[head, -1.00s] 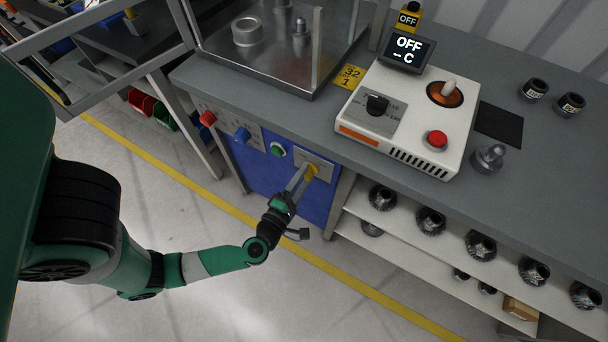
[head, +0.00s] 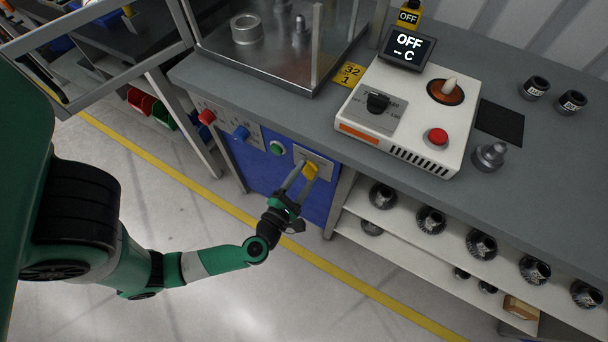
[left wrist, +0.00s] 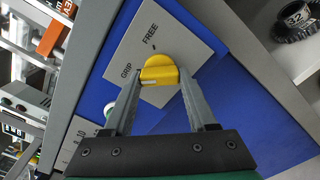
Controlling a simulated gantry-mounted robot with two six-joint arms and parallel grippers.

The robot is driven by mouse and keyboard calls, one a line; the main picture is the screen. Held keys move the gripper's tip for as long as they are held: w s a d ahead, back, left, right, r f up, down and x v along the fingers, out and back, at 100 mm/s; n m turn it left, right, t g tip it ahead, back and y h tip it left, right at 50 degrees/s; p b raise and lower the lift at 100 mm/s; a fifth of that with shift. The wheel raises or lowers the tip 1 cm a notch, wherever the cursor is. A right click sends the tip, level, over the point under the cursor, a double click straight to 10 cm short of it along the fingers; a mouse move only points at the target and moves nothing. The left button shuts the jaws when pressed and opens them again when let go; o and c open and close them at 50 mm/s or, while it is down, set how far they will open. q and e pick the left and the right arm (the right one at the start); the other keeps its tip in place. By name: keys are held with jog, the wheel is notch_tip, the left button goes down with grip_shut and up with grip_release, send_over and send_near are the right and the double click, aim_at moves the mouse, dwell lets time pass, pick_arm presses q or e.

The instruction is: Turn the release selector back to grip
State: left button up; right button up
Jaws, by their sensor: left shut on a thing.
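The release selector is a yellow knob (left wrist: 158,72) on a grey plate (left wrist: 185,42) marked FREE and GRIP. In the left wrist view its handle lies roughly left-right, with a white line toward its left end, on the side of the GRIP label. My left gripper (left wrist: 160,82) is shut on the knob, one finger at each end. In the head view the selector (head: 311,171) is on the blue front panel under the bench, and my left gripper (head: 302,178) reaches it from below. My right gripper is in neither view.
A white control box (head: 455,105) reading OFF stands on the bench above. Shelves (head: 400,230) with gears are to the right. The floor in front is clear.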

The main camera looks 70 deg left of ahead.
pick_arm(q)
jog(key=o, duration=1.4)
jog(key=shift+c, duration=0.2)
jog(key=p+v, duration=0.2)
jog(key=v, duration=0.9)
jog(key=shift+s+d, duration=0.2)
